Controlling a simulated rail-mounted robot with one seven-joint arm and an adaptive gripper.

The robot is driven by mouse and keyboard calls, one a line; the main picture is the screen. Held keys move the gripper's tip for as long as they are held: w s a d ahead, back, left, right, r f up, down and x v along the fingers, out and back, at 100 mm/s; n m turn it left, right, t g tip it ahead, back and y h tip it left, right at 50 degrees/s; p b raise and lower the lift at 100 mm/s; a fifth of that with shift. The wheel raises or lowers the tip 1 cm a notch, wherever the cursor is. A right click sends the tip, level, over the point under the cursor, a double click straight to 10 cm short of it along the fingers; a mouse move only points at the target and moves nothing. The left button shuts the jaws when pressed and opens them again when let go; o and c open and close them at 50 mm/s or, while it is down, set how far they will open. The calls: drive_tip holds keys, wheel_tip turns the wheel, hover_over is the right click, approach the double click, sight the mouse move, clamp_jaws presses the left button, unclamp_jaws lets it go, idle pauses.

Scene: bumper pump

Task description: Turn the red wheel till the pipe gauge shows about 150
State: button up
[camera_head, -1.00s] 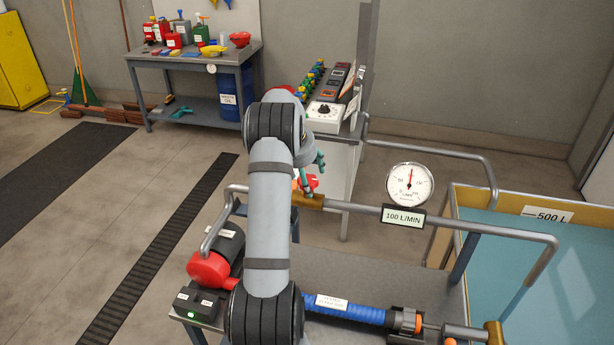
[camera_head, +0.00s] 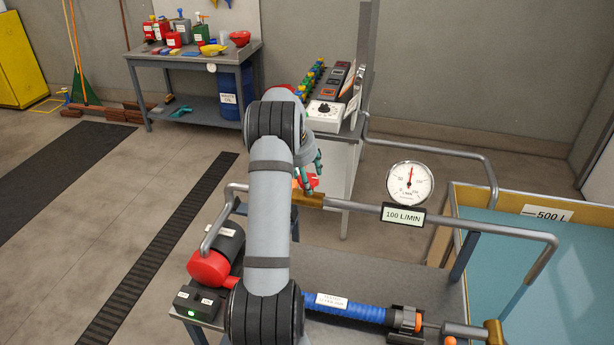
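The red wheel (camera_head: 312,181) sits on the brass valve (camera_head: 311,199) in the upper pipe and shows only in part behind my arm. My gripper (camera_head: 319,170) is at the wheel, its teal fingers just above or against it. The arm hides much of it, so I cannot tell how far it is open or whether it touches the wheel. The round white pipe gauge (camera_head: 409,183) stands on the pipe to the right. Its red needle points almost straight up, and the plate (camera_head: 403,215) below reads 100 L/MIN.
A red pump (camera_head: 209,268) and a switch box (camera_head: 199,302) with a green light sit on the grey bench (camera_head: 368,268). A blue hose (camera_head: 350,312) runs along its front. A blue tank marked 500 L (camera_head: 580,240) stands at right. A control panel (camera_head: 325,113) stands behind.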

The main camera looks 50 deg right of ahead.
drive_tip(key=shift+w+d+r, duration=0.15)
drive_tip(key=shift+d+r, duration=0.05)
drive_tip(key=shift+r, duration=0.05)
drive_tip(key=n+t+b, duration=0.1)
drive_tip(key=n, duration=0.1)
drive_tip(key=n+t+b, duration=0.1)
drive_tip(key=n, duration=0.2)
drive_tip(key=shift+d+y, duration=0.15)
drive_tip(key=shift+y, duration=0.15)
drive_tip(key=shift+r+n+t+y+b, duration=0.1)
drive_tip(key=shift+n+t+y+b, duration=0.2)
drive_tip(key=shift+n, duration=0.7)
drive_tip(key=shift+n+t+y+b, duration=0.2)
drive_tip(key=shift+n+y+b, duration=0.15)
drive_tip(key=shift+n, duration=0.65)
drive_tip(key=o, duration=1.1)
drive_tip(key=shift+f, duration=0.2)
drive_tip(key=shift+s, duration=0.2)
drive_tip(key=v, duration=1.2)
